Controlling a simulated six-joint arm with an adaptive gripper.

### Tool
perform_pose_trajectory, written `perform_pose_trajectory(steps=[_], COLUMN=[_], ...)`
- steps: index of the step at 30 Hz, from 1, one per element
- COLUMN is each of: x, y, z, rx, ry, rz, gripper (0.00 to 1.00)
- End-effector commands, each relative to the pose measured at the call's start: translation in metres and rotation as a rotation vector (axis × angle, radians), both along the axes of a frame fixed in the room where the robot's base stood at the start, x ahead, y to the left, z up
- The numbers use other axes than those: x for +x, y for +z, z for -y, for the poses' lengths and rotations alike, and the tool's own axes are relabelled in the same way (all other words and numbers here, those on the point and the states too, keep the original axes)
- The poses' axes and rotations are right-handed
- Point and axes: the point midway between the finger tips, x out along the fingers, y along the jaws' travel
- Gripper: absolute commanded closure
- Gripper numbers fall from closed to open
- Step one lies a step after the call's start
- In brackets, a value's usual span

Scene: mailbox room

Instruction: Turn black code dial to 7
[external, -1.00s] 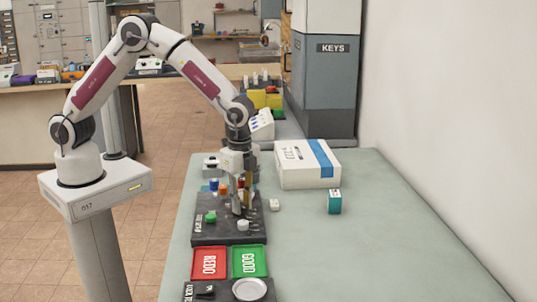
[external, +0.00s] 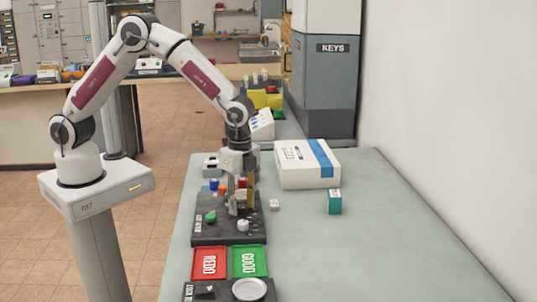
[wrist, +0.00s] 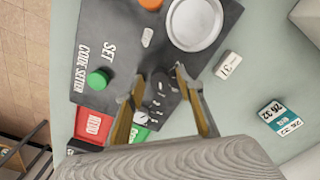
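My gripper (wrist: 160,78) points down over the dark code setter board (wrist: 105,20), with its two fingers apart. A dark knob-like piece (wrist: 161,84), which looks like the black code dial, shows between the fingertips. White marks show just below it, too small to read. I cannot tell whether the fingers touch the dial. In the external view my gripper (external: 240,205) stands low over the board (external: 205,234) and hides part of it. A green button (wrist: 97,79) is to the left of the fingers. A small white piece (wrist: 147,37) lies above them.
A silver dish (wrist: 195,22) and an orange knob (wrist: 150,4) are on the board's far part. A white block (wrist: 228,65) and a teal block (external: 334,202) are to the right. Red (external: 209,263) and green (external: 249,261) trays lie nearer. A white box (external: 300,168) stands behind.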

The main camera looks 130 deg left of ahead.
Motion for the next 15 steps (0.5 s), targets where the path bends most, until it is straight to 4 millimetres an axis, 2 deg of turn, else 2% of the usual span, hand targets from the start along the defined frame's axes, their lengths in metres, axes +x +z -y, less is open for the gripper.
perform_pose_trajectory(steps=[8, 15], x=[0.001, 0.001], y=[0.018, 0.047], z=[-0.001, 0.000], rx=[0.002, 0.002], ry=[0.000, 0.000], rz=[0.003, 0.003], gripper=[0.63, 0.63])
